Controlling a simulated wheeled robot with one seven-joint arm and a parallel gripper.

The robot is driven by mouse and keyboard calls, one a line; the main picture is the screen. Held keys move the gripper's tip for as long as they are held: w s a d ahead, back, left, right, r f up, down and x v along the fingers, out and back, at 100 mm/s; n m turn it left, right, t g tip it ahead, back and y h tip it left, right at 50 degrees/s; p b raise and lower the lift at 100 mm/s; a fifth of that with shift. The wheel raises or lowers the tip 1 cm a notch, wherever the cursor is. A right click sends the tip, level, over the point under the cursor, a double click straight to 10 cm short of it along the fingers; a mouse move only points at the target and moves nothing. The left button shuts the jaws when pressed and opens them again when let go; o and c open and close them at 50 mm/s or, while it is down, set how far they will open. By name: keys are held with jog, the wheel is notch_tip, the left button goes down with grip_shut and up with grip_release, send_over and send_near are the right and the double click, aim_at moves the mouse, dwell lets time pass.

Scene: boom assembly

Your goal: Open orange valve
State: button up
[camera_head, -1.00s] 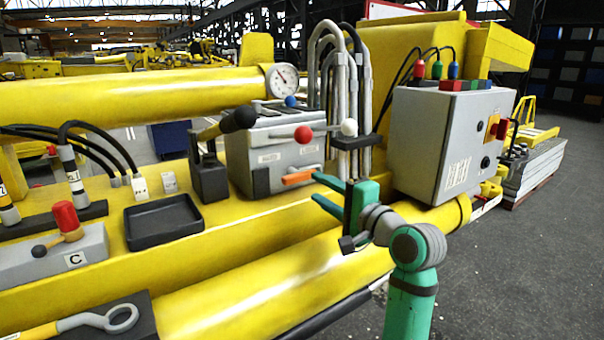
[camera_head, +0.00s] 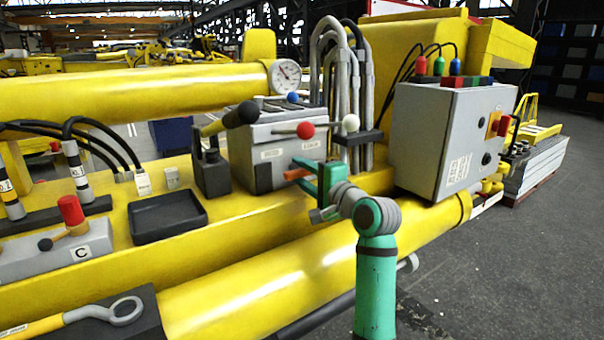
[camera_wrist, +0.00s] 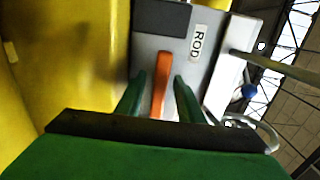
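The orange valve handle (camera_head: 297,174) sticks out from the lower front of a grey valve box (camera_head: 268,150). My green gripper (camera_head: 301,170) is at the handle, its fingers pointing left toward the box. In the wrist view the orange handle (camera_wrist: 161,84) lies between the two green fingers, and gaps show on both sides. My gripper (camera_wrist: 158,98) is open around it. A label reading ROD (camera_wrist: 197,42) is on the box face beside the handle. The fingers hide part of the handle in the head view.
A red-knobbed lever (camera_head: 305,130) and a white-knobbed lever (camera_head: 350,123) stick out above the handle. A grey control cabinet (camera_head: 440,140) stands close on the right. Grey hoses (camera_head: 340,80) rise behind. A yellow cylinder (camera_head: 290,275) runs below my gripper.

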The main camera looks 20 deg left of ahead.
grip_shut()
